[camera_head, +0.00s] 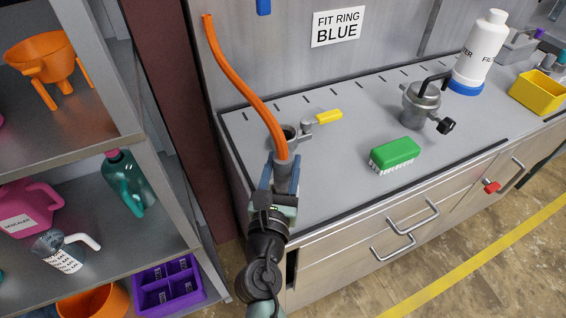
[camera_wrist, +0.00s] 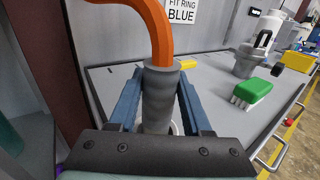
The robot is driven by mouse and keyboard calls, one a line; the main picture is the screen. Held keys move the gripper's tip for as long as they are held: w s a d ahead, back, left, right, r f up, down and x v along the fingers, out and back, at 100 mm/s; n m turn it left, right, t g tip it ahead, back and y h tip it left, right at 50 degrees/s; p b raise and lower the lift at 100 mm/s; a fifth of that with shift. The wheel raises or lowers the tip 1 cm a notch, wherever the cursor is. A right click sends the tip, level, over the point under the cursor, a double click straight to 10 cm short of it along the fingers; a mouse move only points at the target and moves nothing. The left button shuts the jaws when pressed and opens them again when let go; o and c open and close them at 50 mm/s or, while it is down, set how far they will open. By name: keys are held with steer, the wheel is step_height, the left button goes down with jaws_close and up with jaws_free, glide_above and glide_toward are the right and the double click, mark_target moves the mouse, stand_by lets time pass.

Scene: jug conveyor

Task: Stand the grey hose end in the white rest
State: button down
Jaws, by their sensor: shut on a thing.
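The grey hose end (camera_head: 282,173) is on the lower end of the orange hose (camera_head: 243,85). My gripper (camera_head: 281,178) is shut on the grey hose end, with a blue finger on each side. In the wrist view the hose end (camera_wrist: 160,95) looks roughly upright between the fingers (camera_wrist: 158,100). A pale curved rim (camera_wrist: 175,129) shows low behind it, mostly hidden; it may be the white rest. I cannot tell whether the hose end is in it or above it. The rest does not show clearly in the head view.
A grey pipe fitting with a yellow-handled valve (camera_head: 328,117) stands just behind the gripper. A green brush (camera_head: 395,153), a metal pot (camera_head: 421,104), a white bottle (camera_head: 482,53) and a yellow bin (camera_head: 538,92) are to the right. A shelf unit (camera_head: 150,165) stands at the left.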

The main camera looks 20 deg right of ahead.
steer(key=shift+f+b, duration=0.45)
steer(key=shift+f, duration=0.1)
steer(key=shift+c, duration=1.3)
jaws_free()
steer(key=b+v, duration=0.1)
steer(key=v, duration=1.2)
